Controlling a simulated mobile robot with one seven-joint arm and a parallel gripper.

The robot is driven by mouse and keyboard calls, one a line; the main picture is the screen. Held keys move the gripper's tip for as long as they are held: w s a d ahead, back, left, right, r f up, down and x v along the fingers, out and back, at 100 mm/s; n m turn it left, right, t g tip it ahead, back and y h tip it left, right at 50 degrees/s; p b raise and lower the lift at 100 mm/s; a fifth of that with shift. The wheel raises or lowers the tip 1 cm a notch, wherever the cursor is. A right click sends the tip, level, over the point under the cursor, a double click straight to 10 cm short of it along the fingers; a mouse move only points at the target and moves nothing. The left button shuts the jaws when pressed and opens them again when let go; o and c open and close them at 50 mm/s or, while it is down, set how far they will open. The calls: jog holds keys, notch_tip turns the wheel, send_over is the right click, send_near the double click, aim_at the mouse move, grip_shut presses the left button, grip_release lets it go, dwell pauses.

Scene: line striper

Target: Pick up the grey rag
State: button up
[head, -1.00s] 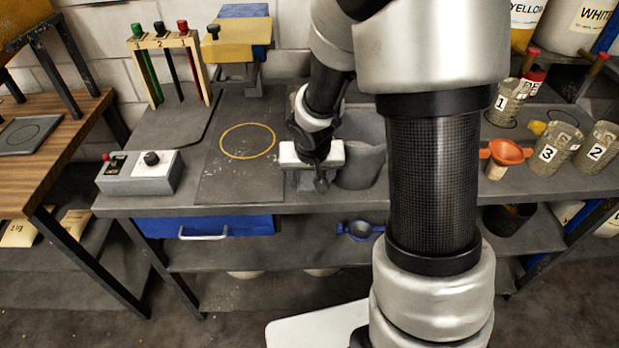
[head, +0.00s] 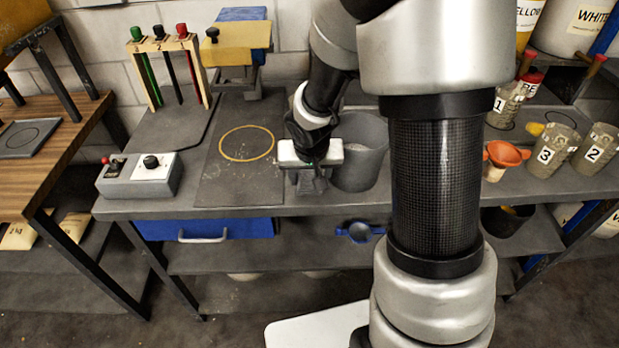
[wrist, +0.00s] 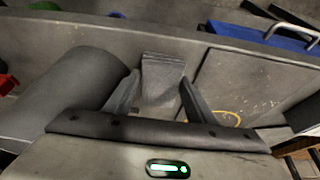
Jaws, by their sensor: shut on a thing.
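The grey rag (wrist: 163,72) shows in the wrist view as a folded, ridged grey piece between the two fingers. My gripper (wrist: 158,98) is shut on it, with one finger on each side. In the head view my gripper (head: 310,180) points down at the front of the grey bench, just left of the grey bucket. The rag is small and dark there and partly hidden by the fingers. I cannot tell whether its lower edge touches the bench.
The grey bucket (head: 358,165) stands close to the right of my gripper. A dark mat with a yellow ring (head: 247,143) lies to the left, then a control box (head: 140,177). An orange funnel (head: 507,154) and numbered cups (head: 552,150) stand at right.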

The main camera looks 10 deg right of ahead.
aim_at(310, 180)
notch_tip(310, 180, up, 16)
jog(key=p, duration=0.3)
jog(key=shift+r, duration=0.25)
